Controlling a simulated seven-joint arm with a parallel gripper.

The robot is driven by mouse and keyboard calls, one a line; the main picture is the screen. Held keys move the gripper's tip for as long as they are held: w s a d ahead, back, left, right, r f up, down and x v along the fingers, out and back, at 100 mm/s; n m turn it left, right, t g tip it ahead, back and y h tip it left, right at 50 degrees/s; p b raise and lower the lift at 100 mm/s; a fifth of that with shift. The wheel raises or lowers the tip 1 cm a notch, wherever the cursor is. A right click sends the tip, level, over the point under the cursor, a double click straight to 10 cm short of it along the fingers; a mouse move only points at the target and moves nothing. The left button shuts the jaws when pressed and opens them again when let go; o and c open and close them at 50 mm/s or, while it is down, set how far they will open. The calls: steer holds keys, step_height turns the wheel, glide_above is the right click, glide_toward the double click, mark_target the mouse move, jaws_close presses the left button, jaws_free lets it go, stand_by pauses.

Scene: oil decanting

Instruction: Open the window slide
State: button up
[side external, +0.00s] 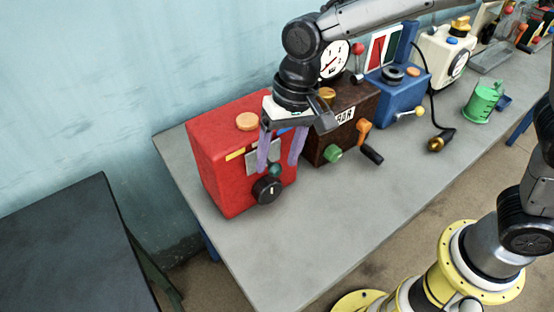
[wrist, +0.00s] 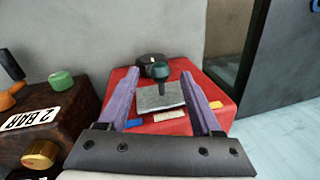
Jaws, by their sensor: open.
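The window slide is a grey plate (wrist: 158,98) with a dark teal knob (wrist: 160,71) on the front of the red box (side external: 225,165). In the side view the plate (side external: 254,160) is partly behind my fingers, with the knob (side external: 275,170) low between them. My gripper (side external: 278,165) points down with its two purple fingers apart and empty. In the wrist view my gripper (wrist: 160,73) has one finger on each side of the knob and plate. I see gaps between the fingers and the knob; whether a finger touches the plate I cannot tell.
A black dial (side external: 267,190) sits beside the knob on the red box. A brown box (side external: 345,115) with a green knob (side external: 333,154) and an orange-and-black handle (side external: 368,143) stands close on the right. The grey bench (side external: 330,220) is clear in front.

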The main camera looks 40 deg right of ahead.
steer(key=shift+a+f, duration=0.15)
steer(key=shift+f, duration=0.65)
steer(key=shift+c, duration=0.3)
jaws_close()
steer(key=shift+r, duration=0.1)
stand_by(0.6)
